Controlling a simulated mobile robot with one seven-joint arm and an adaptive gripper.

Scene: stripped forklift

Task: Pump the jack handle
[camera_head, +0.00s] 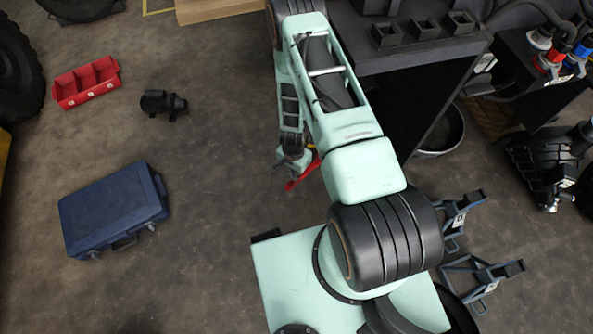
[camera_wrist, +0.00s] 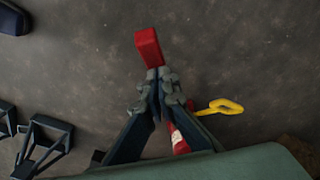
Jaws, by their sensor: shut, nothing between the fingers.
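The jack shows in the head view as a red bar (camera_head: 303,176) on the floor, partly hidden by my arm. In the wrist view a red block-like end (camera_wrist: 148,47) shows just beyond my fingertips, and a red part with a white label (camera_wrist: 179,139) shows behind the right finger. I cannot tell which red part is the handle. My gripper (camera_wrist: 158,78) is shut and empty, its tips close to the red end; whether they touch is unclear. In the head view my gripper (camera_head: 283,164) is small beside the red bar.
A yellow loop (camera_wrist: 222,107) sticks out right of the fingers. Dark metal stands (camera_wrist: 44,140) are at lower left in the wrist view. In the head view, a dark forklift body (camera_head: 430,90) is right of my arm; a blue case (camera_head: 113,208) and red tray (camera_head: 87,82) lie left.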

